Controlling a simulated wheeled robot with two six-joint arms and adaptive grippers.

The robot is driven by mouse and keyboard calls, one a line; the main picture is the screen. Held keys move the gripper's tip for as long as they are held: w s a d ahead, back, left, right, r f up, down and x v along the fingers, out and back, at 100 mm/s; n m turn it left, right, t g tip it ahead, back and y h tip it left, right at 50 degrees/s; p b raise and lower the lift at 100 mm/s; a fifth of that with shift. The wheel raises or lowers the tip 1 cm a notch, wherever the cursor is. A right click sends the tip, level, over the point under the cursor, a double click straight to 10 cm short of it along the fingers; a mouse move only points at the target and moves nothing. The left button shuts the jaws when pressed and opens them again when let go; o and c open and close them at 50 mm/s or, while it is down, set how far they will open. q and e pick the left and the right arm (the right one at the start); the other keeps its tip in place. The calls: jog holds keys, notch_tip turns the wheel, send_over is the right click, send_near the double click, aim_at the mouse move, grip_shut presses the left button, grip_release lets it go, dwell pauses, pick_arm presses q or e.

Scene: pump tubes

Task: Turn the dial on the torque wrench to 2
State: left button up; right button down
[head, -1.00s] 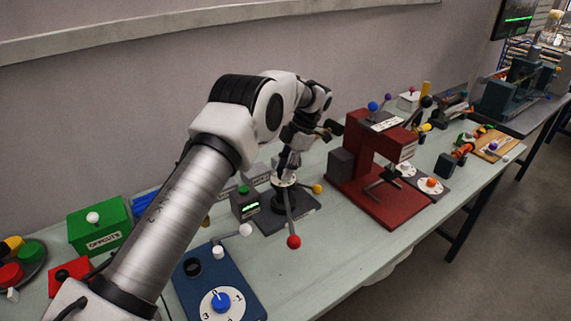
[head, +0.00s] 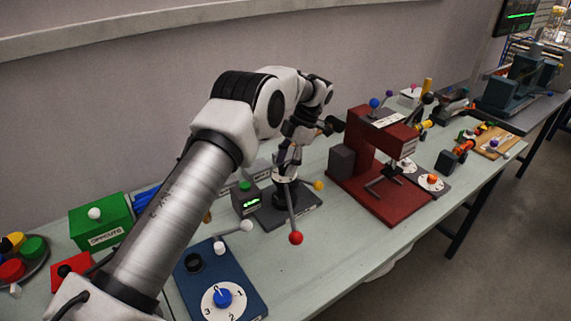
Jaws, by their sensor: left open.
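My left arm reaches in from the left, and its open gripper (head: 287,172) points down at the hub of a dark-based device (head: 308,211). That device has spokes ending in a red ball (head: 296,238) and a yellow ball (head: 319,185). The fingertips are small and dark here, and contact with the hub cannot be told. A white dial (head: 207,300) marked 0 to 3, with a blue knob (head: 223,297), sits on a blue base (head: 246,292) in front, well away from the gripper. No readable label names the torque wrench. My right gripper is not in view.
A red press (head: 395,203) stands right of the gripper, beside a white dial with an orange knob (head: 432,179). A small box with a green display (head: 246,202) stands close left of the hub. A green box (head: 96,222) is at far left. The front table edge is clear.

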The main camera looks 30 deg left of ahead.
pick_arm(q)
jog(key=v, duration=0.7)
jog(key=shift+s, duration=0.1)
